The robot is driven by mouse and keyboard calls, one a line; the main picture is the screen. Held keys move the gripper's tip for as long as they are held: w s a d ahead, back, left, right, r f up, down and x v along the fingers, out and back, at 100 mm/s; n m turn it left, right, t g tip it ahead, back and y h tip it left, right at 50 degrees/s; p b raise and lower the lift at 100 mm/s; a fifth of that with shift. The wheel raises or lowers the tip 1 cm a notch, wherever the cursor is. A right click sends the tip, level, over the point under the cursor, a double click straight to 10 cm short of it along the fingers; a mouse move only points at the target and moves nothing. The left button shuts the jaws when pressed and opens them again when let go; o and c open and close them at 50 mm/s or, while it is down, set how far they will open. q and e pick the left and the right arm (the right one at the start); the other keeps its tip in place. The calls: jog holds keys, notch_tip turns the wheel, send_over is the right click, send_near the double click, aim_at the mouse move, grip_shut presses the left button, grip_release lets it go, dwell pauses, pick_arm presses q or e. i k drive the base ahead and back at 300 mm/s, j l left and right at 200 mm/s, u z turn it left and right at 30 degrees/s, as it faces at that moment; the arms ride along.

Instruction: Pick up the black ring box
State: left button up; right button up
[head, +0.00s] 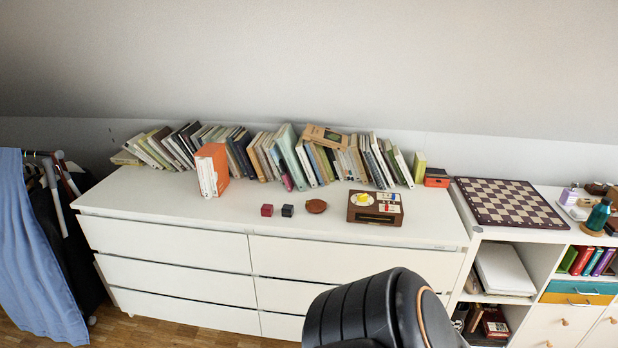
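The black ring box (287,210) is a small dark cube on top of the white dresser (150,202), near the middle of its front part. A dark red box (267,210) of similar size sits just left of it, and a round brown object (316,206) lies to its right. Nothing touches the black box that I can see. A black rounded part of my arm shows at the bottom, in front of the dresser. Neither gripper shows.
Books (292,157) lean in a row along the dresser's back. An orange-and-white book set (211,170) stands left of the boxes. A brown radio-like box (375,208) sits to the right. A chessboard (508,203) lies on the right-hand shelf unit. The dresser's left front top is clear.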

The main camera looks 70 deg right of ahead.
aim_at(287, 210)
jog(key=z, duration=2.2)
